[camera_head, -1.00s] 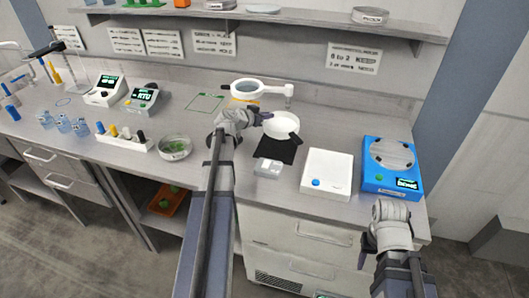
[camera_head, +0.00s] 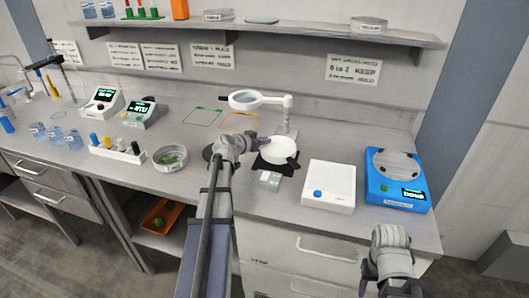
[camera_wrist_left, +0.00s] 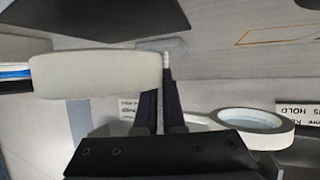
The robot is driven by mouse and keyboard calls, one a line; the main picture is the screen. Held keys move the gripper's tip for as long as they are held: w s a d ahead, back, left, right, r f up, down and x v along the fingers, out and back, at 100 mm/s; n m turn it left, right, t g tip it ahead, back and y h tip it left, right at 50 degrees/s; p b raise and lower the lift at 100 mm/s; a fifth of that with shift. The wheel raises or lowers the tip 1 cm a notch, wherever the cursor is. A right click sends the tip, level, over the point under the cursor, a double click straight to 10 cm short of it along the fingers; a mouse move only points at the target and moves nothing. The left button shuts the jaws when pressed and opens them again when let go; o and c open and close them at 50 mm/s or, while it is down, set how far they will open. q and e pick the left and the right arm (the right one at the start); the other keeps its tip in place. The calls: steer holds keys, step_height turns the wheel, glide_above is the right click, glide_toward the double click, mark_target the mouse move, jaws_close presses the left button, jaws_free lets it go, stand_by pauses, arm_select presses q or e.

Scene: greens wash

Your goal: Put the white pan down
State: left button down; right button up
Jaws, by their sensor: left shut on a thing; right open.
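The white pan (camera_head: 279,150) is a shallow round dish with a dark tab at its front right. It is over a black mat (camera_head: 262,164) on the bench and covers much of it. My left gripper (camera_head: 259,143) is shut on the pan's left side. In the left wrist view the pan's pale side (camera_wrist_left: 95,76) is beside the dark fingers (camera_wrist_left: 160,95). I cannot tell whether the pan touches the mat. My right gripper (camera_head: 371,277) is open and empty in front of the bench at the lower right.
A white magnifier lamp (camera_head: 260,99) stands behind the pan; it also shows in the left wrist view (camera_wrist_left: 283,138). A white box with a blue knob (camera_head: 329,177) and a blue device (camera_head: 396,203) stand to the right. A glass dish of greens (camera_head: 170,155) is left.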

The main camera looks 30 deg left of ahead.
mark_target(265, 146)
arm_select(q)
steer(key=shift+f+b, duration=1.7)
steer(key=shift+f, duration=0.1)
steer(key=shift+f, duration=0.2)
steer(key=c, duration=1)
jaws_free()
steer(key=shift+r, duration=0.1)
